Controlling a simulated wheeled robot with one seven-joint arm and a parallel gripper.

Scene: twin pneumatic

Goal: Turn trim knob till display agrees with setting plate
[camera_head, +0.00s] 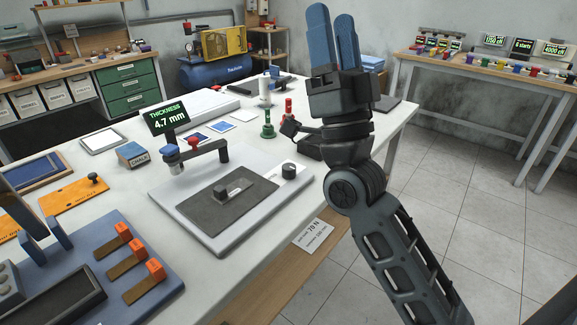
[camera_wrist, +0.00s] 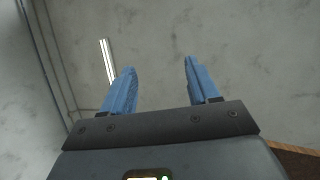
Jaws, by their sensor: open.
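A dark display (camera_head: 168,116) on the table reads "THICKNESS 4.7 mm" in green letters. A black and white round knob (camera_head: 289,171) sits at the right corner of a light grey base plate (camera_head: 237,232), possibly the trim knob. A white label (camera_head: 313,234) on the table's front edge shows "70 N" and smaller text that I cannot read fully; I cannot tell if it is the setting plate. My gripper (camera_head: 332,14) is raised above the table, to the right of the knob, with blue fingers pointing up. In the wrist view the fingers (camera_wrist: 158,70) are apart, with nothing between them.
A dark pad with a small grey block (camera_head: 232,187) lies on the base plate. A gauge arm with a red knob (camera_head: 194,142) stands behind it. A blue board (camera_head: 115,268) with orange-ended clips is at front left. Green and red posts (camera_head: 268,128) stand behind the knob.

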